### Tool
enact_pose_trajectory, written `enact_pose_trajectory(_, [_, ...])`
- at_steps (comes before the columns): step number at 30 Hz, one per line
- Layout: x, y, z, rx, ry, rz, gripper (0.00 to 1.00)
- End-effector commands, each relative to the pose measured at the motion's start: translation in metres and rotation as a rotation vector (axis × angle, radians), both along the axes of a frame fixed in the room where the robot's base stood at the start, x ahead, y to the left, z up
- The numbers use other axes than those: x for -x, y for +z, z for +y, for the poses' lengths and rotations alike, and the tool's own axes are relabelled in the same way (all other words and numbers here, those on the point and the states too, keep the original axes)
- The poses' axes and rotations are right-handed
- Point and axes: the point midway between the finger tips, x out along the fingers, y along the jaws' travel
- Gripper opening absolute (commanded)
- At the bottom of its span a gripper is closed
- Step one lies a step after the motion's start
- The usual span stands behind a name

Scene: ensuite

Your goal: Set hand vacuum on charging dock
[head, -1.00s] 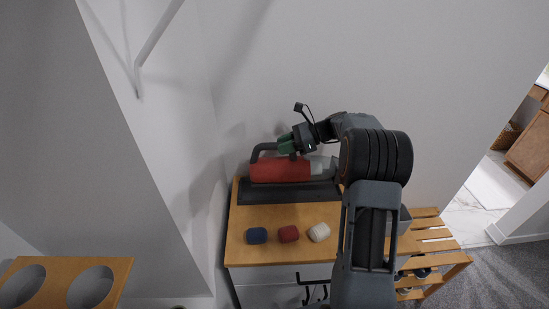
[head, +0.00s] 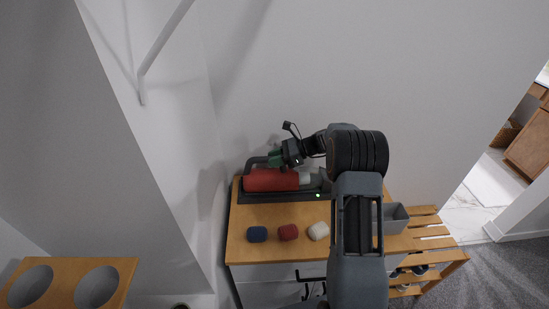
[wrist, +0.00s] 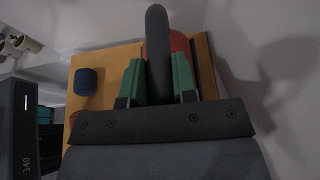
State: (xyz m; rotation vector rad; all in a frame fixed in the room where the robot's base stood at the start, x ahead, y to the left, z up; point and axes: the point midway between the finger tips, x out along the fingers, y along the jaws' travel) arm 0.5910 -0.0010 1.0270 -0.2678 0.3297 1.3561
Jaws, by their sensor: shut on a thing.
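The hand vacuum (head: 270,181) has a red body, a dark handle and a pale nozzle end. It lies lengthwise on the dark charging dock (head: 262,197) at the back of the wooden table, and a green light shows at the dock's right end. My gripper (head: 276,158) is at the vacuum's handle from above. In the wrist view my green fingers (wrist: 157,80) are shut on the dark handle (wrist: 158,45), one on each side. The red body shows partly behind it. My arm hides part of the dock's right end.
Blue (head: 257,234), red (head: 288,232) and white (head: 319,231) small items lie in a row at the front of the wooden table (head: 240,247). A grey bin (head: 396,218) stands at the right. A slatted bench (head: 430,243) is beyond it. The wall is close behind.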

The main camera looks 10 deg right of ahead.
Motion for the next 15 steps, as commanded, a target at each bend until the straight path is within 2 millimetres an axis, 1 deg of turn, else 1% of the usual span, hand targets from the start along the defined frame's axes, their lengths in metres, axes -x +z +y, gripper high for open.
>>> enact_pose_trajectory(4, [-0.0005,0.0021,0.0000,-0.001,0.000,-0.003,0.00])
enact_pose_trajectory(8, [-0.0005,0.0000,0.0000,-0.001,0.000,-0.003,0.00])
enact_pose_trajectory(9, [0.0000,-0.0019,0.0000,0.000,0.000,0.000,0.28])
enact_pose_trajectory(15, [0.0000,-0.0016,0.0000,0.000,0.000,0.000,0.47])
